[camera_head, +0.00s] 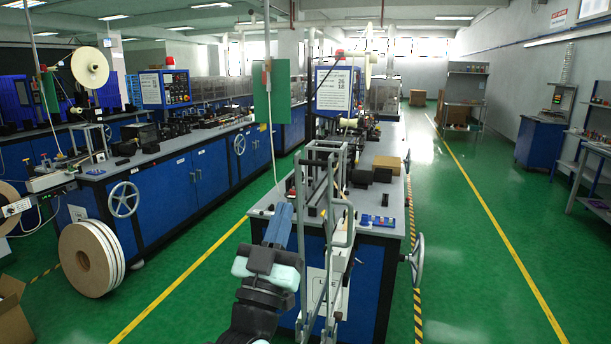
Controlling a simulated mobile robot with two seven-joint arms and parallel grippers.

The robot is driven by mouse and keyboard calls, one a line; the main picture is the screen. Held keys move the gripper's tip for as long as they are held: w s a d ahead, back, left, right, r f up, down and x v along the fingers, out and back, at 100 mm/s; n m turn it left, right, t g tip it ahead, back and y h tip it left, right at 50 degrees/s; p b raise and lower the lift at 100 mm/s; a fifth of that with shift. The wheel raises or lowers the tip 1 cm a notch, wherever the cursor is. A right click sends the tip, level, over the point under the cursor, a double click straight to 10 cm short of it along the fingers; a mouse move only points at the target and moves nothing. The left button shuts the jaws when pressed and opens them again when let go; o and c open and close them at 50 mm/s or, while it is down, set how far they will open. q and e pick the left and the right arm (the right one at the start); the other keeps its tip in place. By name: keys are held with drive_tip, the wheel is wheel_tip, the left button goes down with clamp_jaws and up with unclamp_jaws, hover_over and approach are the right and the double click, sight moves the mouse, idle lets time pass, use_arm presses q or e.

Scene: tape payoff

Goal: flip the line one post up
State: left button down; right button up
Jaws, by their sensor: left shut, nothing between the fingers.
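A grey metal frame of thin upright posts and rails (348,215) stands in front of the near end of the middle production line. My left gripper (283,210) is at the end of the arm that rises from the bottom of the view, just left of the frame. It is shut and empty. I cannot tell whether it touches the frame. My right gripper is not in view.
The middle line's grey worktop (385,218) carries a cardboard box (387,163) and small dark parts. A handwheel (417,262) juts from its right side. The green aisle at right is clear.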

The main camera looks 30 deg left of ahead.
sight(307, 161)
use_arm(q)
drive_tip(key=shift+w+a+r+p, duration=0.45)
drive_tip(key=shift+w+r, duration=0.25)
drive_tip(key=shift+w, duration=0.95)
drive_tip(key=shift+w+a+r+p, duration=0.3)
drive_tip(key=shift+w+r+p, duration=0.4)
drive_tip(key=shift+w, duration=0.95)
drive_tip(key=shift+w+a+r+p, duration=0.4)
drive_tip(key=shift+w+r, duration=0.35)
drive_tip(key=shift+w, duration=0.9)
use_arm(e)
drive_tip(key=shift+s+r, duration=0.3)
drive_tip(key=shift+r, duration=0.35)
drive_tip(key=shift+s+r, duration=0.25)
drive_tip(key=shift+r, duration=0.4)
